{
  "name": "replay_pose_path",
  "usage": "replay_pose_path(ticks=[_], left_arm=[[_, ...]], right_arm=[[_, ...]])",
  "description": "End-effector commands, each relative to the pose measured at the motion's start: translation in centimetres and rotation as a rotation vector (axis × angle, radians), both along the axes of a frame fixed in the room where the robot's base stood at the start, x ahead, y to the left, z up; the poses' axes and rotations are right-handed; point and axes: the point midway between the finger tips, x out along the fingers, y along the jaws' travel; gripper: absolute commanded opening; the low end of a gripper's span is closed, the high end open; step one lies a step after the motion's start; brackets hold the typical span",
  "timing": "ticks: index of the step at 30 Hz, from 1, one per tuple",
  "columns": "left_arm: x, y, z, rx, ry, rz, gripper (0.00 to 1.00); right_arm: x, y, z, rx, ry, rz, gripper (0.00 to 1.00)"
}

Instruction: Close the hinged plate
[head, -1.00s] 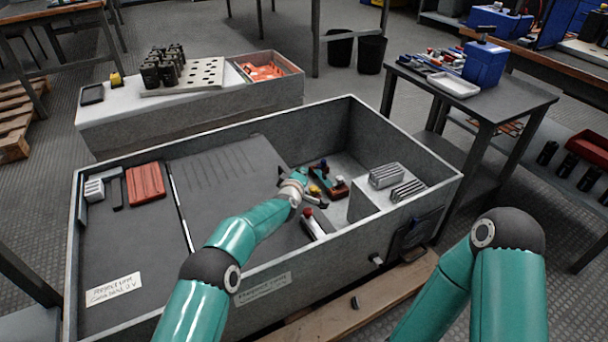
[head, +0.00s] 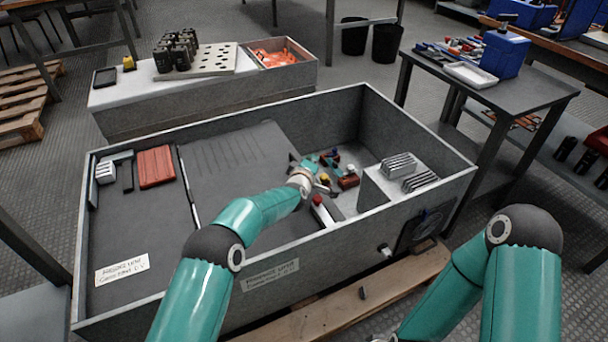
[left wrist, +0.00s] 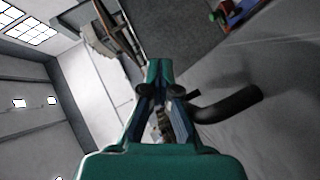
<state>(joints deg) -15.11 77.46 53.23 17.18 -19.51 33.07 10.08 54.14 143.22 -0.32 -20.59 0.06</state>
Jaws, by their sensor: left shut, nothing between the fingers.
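The hinged plate (head: 235,165) is a dark grey panel with a row of slots, inside the large grey open-topped cabinet (head: 455,185). It covers the middle of the cabinet; a pale strip runs along its left edge. I cannot tell its exact tilt. My left gripper (head: 322,168) is over the cabinet, near the plate's right edge; I cannot tell whether it touches the plate. In the left wrist view my left gripper (left wrist: 160,75) has its fingers together and empty, with a dark curved bar (left wrist: 230,105) just to the right. My right gripper is out of view.
Right of the plate are small red and blue parts (head: 348,181), a red-tipped part (head: 322,210) and finned grey blocks (head: 398,166). A red block (head: 155,167) lies at the left. A side table (head: 500,95) stands behind the cabinet at right.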

Motion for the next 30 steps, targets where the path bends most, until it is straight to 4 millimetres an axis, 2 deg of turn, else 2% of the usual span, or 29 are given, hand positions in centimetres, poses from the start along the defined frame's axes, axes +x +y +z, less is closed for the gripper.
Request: replay_pose_path(ticks=[1, 11, 21, 30], left_arm=[[-1.4, 0.3, -3.4, 0.009, 0.065, -0.009, 0.0], [-5.1, 1.4, -1.0, 0.005, 0.048, -0.006, 0.0], [-9.4, 2.6, 2.2, 0.004, 0.019, -0.005, 0.0], [-10.8, 2.9, 3.5, 0.002, 0.003, -0.004, 0.0]], right_arm=[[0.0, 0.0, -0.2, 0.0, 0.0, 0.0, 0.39], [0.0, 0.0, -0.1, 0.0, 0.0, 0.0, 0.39], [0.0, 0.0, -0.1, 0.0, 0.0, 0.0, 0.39], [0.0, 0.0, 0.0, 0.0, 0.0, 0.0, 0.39]])
